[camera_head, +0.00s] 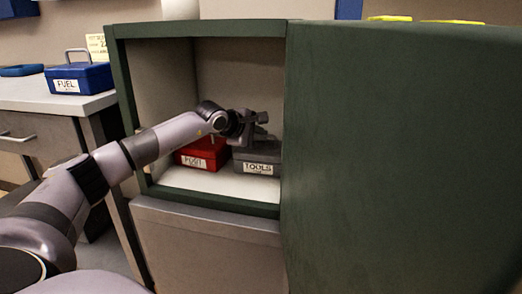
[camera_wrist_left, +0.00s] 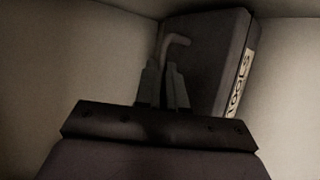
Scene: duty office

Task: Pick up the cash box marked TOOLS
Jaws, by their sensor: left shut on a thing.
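The grey cash box marked TOOLS (camera_head: 257,168) sits inside the green cabinet, at the right of its open compartment. Its label faces the front. My left gripper (camera_head: 262,126) reaches into the compartment and is over the top of this box, shut on its handle. In the left wrist view the dark TOOLS box (camera_wrist_left: 208,55) fills the upper middle, with its label at the right. The fingers of my left gripper (camera_wrist_left: 164,82) are close together around the bent handle (camera_wrist_left: 175,43). They hide part of the handle. My right gripper is out of view.
A red cash box (camera_head: 203,154) stands just left of the TOOLS box. The green cabinet (camera_head: 210,202) has a side wall, a top and a front lip around the opening. A blue cash box marked FUEL (camera_head: 80,78) stands on the desk (camera_head: 40,97) at left.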

